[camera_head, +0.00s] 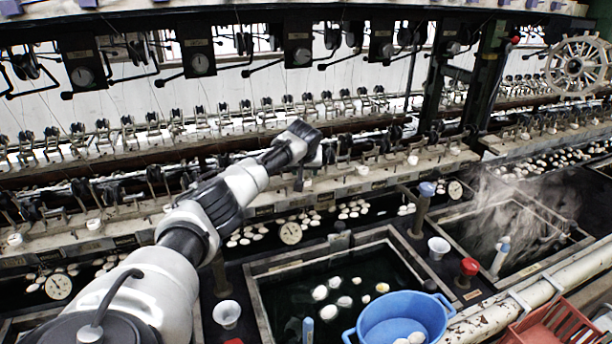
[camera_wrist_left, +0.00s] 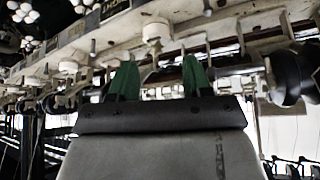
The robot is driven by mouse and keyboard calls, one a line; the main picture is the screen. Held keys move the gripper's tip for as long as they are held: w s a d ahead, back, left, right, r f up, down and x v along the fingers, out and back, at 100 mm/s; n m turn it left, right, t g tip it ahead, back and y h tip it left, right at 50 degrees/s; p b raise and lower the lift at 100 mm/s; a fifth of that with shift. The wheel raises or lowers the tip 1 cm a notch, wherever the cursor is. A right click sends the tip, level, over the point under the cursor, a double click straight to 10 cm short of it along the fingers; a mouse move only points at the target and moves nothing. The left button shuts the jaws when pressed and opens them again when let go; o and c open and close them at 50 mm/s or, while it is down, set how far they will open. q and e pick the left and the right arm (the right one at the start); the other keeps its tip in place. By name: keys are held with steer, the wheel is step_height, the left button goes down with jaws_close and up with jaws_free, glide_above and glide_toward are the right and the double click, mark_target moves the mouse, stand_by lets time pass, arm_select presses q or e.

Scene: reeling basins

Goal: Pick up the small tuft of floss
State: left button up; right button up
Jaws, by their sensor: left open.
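The tuft appears beyond the fingertips, in line with the gap; I cannot tell the exact distance. In the head view my left gripper (camera_head: 306,138) reaches over the reeling bench, its fingers hard to make out. I cannot make out the tuft there. My right gripper is not in view.
A row of reeling fittings and small white cups (camera_head: 94,225) lines the bench. In front are dark water basins (camera_head: 256,310) with floating cocoons (camera_head: 320,292), a blue bowl (camera_head: 378,312), a red-topped post (camera_head: 468,268) and a red crate (camera_head: 545,325). Steam rises over the right basin.

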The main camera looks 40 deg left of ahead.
mark_target(306, 175)
arm_select(q)
steer(key=shift+w+a+f, duration=0.1)
steer(key=shift+w+f, duration=0.15)
steer(key=shift+f, duration=0.25)
steer(key=shift+w+f, duration=0.25)
steer(key=shift+f, duration=0.2)
steer(key=shift+w+a+f, duration=0.25)
steer(key=shift+a+f, duration=0.05)
steer(key=shift+f, duration=0.2)
steer(key=shift+s, duration=0.1)
jaws_close()
